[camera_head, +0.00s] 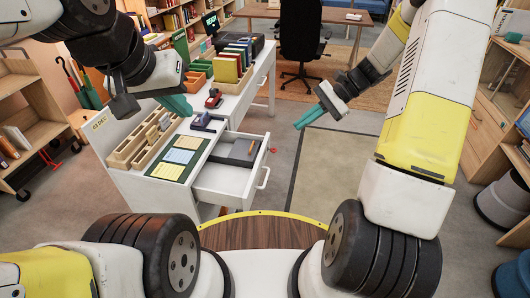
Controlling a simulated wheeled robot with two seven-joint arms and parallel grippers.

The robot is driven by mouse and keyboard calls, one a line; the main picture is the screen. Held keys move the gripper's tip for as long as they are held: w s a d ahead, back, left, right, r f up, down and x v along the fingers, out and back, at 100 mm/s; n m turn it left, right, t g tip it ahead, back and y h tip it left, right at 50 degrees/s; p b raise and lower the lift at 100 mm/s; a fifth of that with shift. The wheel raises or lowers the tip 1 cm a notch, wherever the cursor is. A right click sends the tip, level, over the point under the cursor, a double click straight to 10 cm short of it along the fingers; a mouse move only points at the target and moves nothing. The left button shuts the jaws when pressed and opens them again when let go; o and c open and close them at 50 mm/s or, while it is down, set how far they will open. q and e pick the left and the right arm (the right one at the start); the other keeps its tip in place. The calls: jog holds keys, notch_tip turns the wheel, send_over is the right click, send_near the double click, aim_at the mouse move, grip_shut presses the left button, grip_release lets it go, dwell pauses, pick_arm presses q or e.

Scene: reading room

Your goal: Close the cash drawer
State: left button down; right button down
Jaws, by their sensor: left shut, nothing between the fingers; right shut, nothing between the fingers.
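The white cash drawer (222,181) stands pulled out of the right side of the white desk (210,137). Its handle (264,177) faces right, and a dark item lies inside at the far end. My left gripper (182,105), with teal fingers, is shut and empty above the desk, left of the drawer. My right gripper (310,117), also with teal fingers, is shut and empty. It appears over the floor to the right of the drawer, apart from the handle.
Wooden trays (143,139), a green board with cards (180,157) and books (229,68) crowd the desk top. A black office chair (300,35) stands behind. Wooden shelves (30,118) stand left. The floor right of the drawer, with a rug (335,172), is clear.

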jog(key=w+d+f+m+t+y, duration=0.1)
jog(key=w+f+m+y, duration=0.15)
jog(key=f, duration=0.45)
jog(key=w+d+f+m+y, duration=0.1)
jog(key=w+f+m+y, duration=0.15)
jog(key=f, duration=0.45)
jog(key=m+t+y, duration=0.2)
jog(key=m+t, duration=0.3)
jog(key=m, duration=0.2)
send_near(258, 169)
jog(key=x, duration=0.7)
jog(key=shift+w+d+f, duration=0.15)
jog(key=shift+w+f, duration=0.1)
jog(key=shift+f, duration=0.15)
jog(key=x, duration=2.1)
jog(key=shift+a+r, duration=0.2)
jog(key=shift+r, duration=0.1)
jog(key=shift+w+a+r, duration=0.1)
jog(key=shift+a, duration=0.2)
jog(key=shift+a+r, duration=0.1)
